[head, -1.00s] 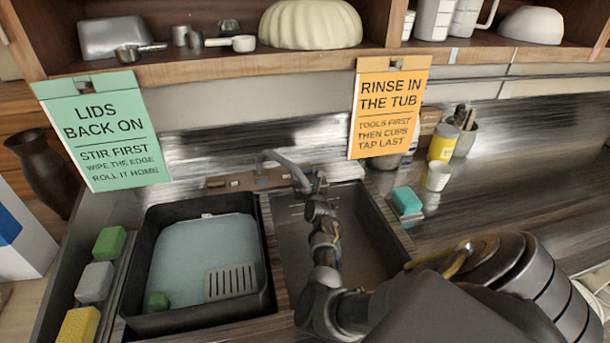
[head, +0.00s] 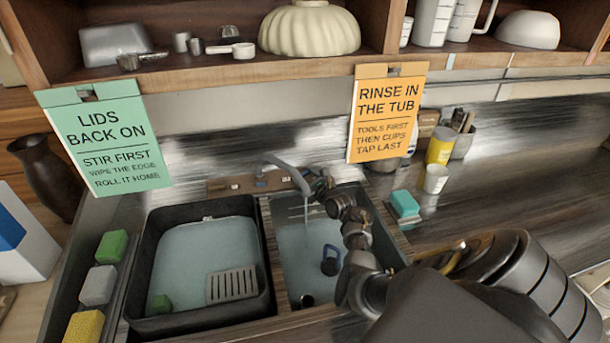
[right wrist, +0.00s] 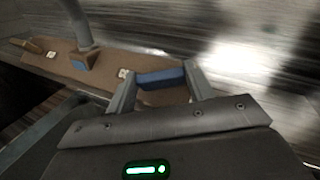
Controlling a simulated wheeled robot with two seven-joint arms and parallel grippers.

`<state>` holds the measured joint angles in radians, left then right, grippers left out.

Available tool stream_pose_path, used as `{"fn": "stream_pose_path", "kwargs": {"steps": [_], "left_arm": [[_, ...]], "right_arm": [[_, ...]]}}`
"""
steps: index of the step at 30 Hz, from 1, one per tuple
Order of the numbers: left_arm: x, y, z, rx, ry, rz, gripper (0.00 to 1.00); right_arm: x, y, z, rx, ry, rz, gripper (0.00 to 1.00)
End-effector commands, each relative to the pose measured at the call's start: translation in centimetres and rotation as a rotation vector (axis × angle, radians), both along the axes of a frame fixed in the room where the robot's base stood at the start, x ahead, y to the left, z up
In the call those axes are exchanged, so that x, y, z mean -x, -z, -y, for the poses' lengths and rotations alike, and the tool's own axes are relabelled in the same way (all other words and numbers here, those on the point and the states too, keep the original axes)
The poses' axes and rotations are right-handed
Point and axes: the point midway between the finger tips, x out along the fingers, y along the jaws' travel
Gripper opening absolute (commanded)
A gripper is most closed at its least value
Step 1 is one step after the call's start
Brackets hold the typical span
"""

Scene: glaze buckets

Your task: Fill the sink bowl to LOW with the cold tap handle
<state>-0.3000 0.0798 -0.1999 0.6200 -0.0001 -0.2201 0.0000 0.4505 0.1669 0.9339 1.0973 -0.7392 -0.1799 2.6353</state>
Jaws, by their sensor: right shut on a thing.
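The tap's grey spout (head: 287,170) arches over the sink bowl (head: 377,232) in the head view. A thin stream of water (head: 306,207) falls from it, and pale water (head: 299,250) covers the bowl's floor. I cannot read any level mark. My right gripper (head: 320,183) is at the tap's right side. In the right wrist view its fingers are shut on the blue cold tap handle (right wrist: 160,78), which lies between them. In the head view the gripper hides the handle. My left gripper is not in view.
A dark tub (head: 136,270) with water, a slotted grey piece and a green block stands left of the bowl. A blue looped object (head: 330,260) and a dark round one (head: 307,299) are in the bowl. A teal sponge (head: 404,203) and white cup (head: 436,178) stand right.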

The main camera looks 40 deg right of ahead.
Motion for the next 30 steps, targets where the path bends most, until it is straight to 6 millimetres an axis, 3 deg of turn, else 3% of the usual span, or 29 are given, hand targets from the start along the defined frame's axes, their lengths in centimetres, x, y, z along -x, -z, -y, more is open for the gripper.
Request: {"fn": "stream_pose_path", "kwargs": {"steps": [15, 30], "left_arm": [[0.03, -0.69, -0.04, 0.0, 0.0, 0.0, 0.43], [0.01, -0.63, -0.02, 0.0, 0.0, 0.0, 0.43]], "right_arm": [[0.04, -0.05, 0.52, 0.185, -0.284, -0.105, 0.3], [-0.02, -0.06, 0.46, 0.227, -0.349, -0.128, 0.3]]}}
